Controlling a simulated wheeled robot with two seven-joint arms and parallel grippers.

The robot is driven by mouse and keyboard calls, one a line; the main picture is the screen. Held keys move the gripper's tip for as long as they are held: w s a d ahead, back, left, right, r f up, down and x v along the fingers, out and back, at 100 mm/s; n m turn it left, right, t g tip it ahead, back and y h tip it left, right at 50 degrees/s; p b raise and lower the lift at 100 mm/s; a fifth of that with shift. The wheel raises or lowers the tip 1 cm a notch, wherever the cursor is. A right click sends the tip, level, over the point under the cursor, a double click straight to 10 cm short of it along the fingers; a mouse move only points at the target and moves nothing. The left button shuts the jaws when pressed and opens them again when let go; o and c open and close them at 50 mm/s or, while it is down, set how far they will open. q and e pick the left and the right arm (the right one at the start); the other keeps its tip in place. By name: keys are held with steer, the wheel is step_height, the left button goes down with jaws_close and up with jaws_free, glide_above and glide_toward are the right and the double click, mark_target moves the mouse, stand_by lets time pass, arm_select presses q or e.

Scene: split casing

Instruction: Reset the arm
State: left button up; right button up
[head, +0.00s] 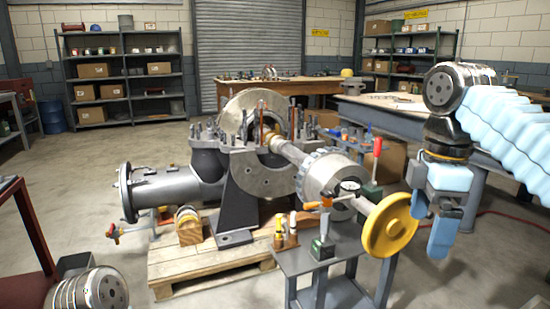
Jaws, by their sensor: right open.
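My right arm comes in from the right edge in pale blue covers, with a metal joint at the upper right. My right gripper (431,217) hangs down with its two blue-tipped fingers apart and nothing seen between them. It appears just right of the yellow handwheel (390,225); whether it touches the wheel I cannot tell. Of my left arm only a metal joint shows at the bottom left corner; its gripper is out of view. The split casing (262,165) stands open in the middle, with a thick shaft (290,153) running out toward the wheel.
The casing stands on a wooden pallet (200,268). A small grey metal table (335,258) stands under the wheel end, with a dial gauge (350,186) above it. A workbench (400,107) is behind my right gripper. Bare floor lies at the lower right.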

steer(key=w+a+f+m+y, duration=0.1)
steer(key=w+a+f, duration=0.2)
steer(key=w+f, duration=0.35)
steer(key=w+a+f+m, duration=0.1)
steer(key=w+a+f, duration=0.15)
steer(key=f, duration=0.75)
steer(key=w+a+f+m+y, duration=0.1)
steer(key=a+f+m, duration=0.1)
steer(key=f, duration=0.7)
steer(key=w+a+f+m+y, duration=0.1)
steer(key=a+f, duration=0.2)
steer(key=f, duration=0.5)
steer(key=s+a+f+m+y, duration=0.1)
steer(key=s+a+f+m, duration=0.2)
steer(key=f, duration=0.6)
steer(key=s+f+m, duration=0.2)
steer(key=s+f, duration=0.2)
steer(key=f, duration=0.4)
steer(key=s+f+m, duration=0.7)
steer(key=s+f, duration=0.3)
steer(key=s, duration=0.4)
steer(key=shift+a, duration=0.25)
